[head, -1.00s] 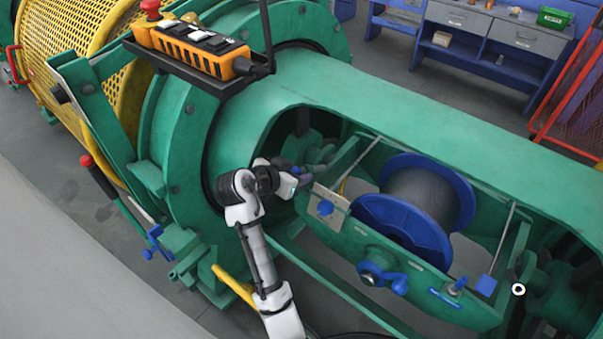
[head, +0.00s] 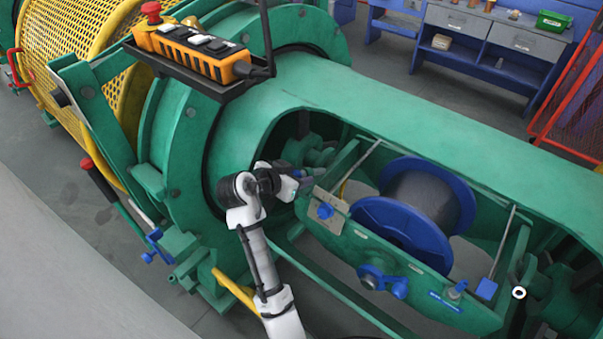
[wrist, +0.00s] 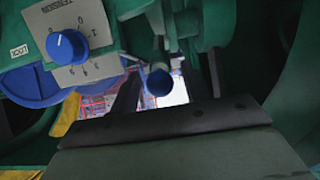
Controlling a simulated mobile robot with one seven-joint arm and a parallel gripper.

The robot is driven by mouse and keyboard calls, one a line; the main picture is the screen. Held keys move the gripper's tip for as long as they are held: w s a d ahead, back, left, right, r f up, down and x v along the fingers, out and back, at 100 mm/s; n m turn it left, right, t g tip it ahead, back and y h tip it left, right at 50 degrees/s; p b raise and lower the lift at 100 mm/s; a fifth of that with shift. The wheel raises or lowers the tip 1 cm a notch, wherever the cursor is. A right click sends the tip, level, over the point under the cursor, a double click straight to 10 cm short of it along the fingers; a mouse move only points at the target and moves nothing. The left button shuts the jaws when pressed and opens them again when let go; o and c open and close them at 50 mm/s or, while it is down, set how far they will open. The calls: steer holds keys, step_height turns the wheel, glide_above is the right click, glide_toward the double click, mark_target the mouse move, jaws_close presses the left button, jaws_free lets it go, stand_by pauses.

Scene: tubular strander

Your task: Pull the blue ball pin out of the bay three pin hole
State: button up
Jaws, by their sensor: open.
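The blue ball pin (wrist: 159,82) shows in the wrist view as a round blue end on a darker stem, pointing toward the camera below green machine parts. My gripper (wrist: 162,78) is open, with one dark finger on each side of the ball in that view. I cannot tell whether the fingers are level with the ball or still short of it. In the head view my gripper (head: 302,184) reaches into the left end of the opening in the green tube. A small blue spot shows by it there, but the pin and its hole cannot be made out.
A white plate (head: 334,216) with a blue tension knob (head: 325,211) is close to the right of my gripper in the head view; the knob (wrist: 67,46) is at upper left in the wrist view. A blue spool (head: 400,230) sits in the green cradle (head: 345,238). Green walls surround the opening.

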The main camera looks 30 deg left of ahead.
stand_by(0.4)
jaws_close()
steer(key=shift+s+r, duration=0.15)
steer(key=shift+p+v, duration=1.65)
steer(key=shift+v, duration=1.2)
steer(key=shift+s, duration=0.1)
steer(key=shift+p+v, duration=0.75)
steer(key=shift+v, duration=0.65)
